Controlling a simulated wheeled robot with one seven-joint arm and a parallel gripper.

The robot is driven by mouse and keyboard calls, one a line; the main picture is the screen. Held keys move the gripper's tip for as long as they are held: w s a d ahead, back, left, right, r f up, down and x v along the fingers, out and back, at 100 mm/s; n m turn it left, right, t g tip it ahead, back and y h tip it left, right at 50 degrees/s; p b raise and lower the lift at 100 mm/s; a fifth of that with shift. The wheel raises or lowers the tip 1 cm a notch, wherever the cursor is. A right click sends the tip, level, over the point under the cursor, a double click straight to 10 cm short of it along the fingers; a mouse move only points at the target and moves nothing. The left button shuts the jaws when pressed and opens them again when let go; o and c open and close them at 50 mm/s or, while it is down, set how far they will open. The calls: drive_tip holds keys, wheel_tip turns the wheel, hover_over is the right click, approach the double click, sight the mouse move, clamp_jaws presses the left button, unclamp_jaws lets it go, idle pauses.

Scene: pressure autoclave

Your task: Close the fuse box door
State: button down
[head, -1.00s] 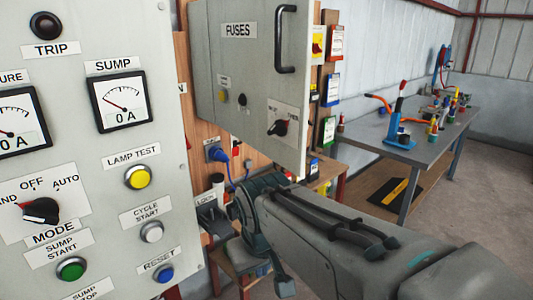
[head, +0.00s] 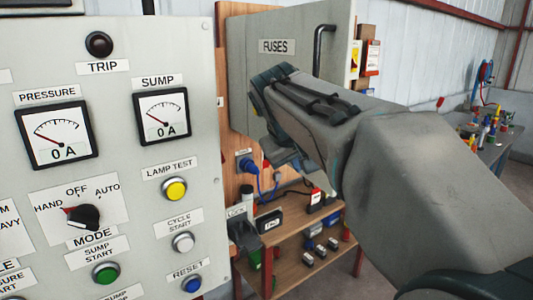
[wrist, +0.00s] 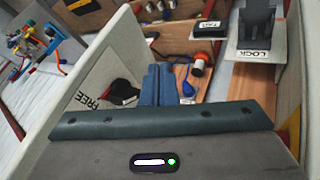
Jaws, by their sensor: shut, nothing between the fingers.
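The grey fuse box door (head: 290,72), labelled FUSES, stands at the upper middle of the head view with a black bar handle (head: 318,48). My arm covers its lower part, and how far it stands open is hard to tell. In the wrist view its panel (wrist: 85,82) shows at the left, with a black knob (wrist: 122,92) and a FREE label. My gripper (wrist: 157,72) is shut and empty, its fingers together just right of the knob. I cannot tell whether they touch the panel. In the head view the fingertips are hidden.
A control panel (head: 125,140) with gauges and buttons fills the left. A wooden shelf (head: 290,270) with small items stands below the door. A LOCK plate (wrist: 255,50) shows in the wrist view. A cluttered workbench (head: 492,152) is at the far right.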

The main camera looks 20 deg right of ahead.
sight(317, 178)
drive_tip(key=shift+w+d+f+p, duration=0.25)
drive_tip(key=shift+w+d+f, duration=0.35)
drive_tip(key=shift+d, duration=0.4)
drive_tip(key=shift+w+d+f+p, duration=0.25)
drive_tip(key=shift+w+d+f, duration=0.2)
drive_tip(key=shift+d+f, duration=0.4)
drive_tip(key=shift+w+d+f+p, duration=0.25)
drive_tip(key=shift+w+d+f, duration=0.3)
drive_tip(key=shift+d, duration=0.55)
